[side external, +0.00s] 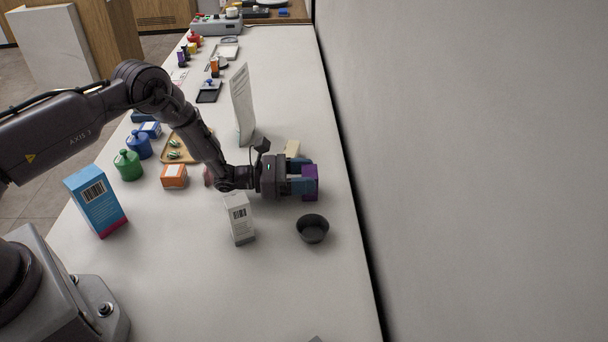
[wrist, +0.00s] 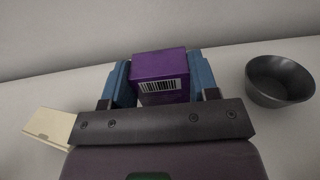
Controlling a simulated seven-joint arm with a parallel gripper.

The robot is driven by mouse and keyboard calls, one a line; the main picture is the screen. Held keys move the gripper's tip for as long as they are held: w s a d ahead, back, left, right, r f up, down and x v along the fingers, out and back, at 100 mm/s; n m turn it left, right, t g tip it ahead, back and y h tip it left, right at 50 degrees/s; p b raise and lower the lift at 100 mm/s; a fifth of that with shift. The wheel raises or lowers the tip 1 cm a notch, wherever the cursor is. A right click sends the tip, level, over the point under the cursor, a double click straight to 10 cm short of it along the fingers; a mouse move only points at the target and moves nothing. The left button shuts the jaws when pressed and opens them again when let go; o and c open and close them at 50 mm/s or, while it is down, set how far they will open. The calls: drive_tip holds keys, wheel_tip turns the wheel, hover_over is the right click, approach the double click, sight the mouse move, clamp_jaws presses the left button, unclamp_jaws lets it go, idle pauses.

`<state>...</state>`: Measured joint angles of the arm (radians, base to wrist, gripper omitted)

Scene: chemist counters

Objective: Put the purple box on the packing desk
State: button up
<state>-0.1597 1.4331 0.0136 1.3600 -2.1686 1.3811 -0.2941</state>
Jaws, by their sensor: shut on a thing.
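The purple box (wrist: 160,66) is between the two blue fingers of my gripper (wrist: 160,85) in the wrist view, with its barcode side facing the camera. In the side external view the purple box (side external: 311,174) shows at the right end of my gripper (side external: 303,181), near the wall side of the white counter (side external: 270,290). My gripper is shut on it. I cannot tell whether the box touches the counter. Much of the box is hidden by the fingers. I cannot make out which surface is the packing desk.
A dark bowl (side external: 312,230) and a white box (side external: 239,219) stand close to my gripper. A cream box (side external: 292,148) is just behind it. A blue carton (side external: 96,201), green jar (side external: 128,165), orange box (side external: 174,176) and upright sign (side external: 242,105) stand further left. The front counter is mostly clear.

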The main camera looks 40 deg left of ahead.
drive_tip(key=shift+f, duration=0.2)
drive_tip(key=o, duration=1)
drive_tip(key=shift+r, duration=0.15)
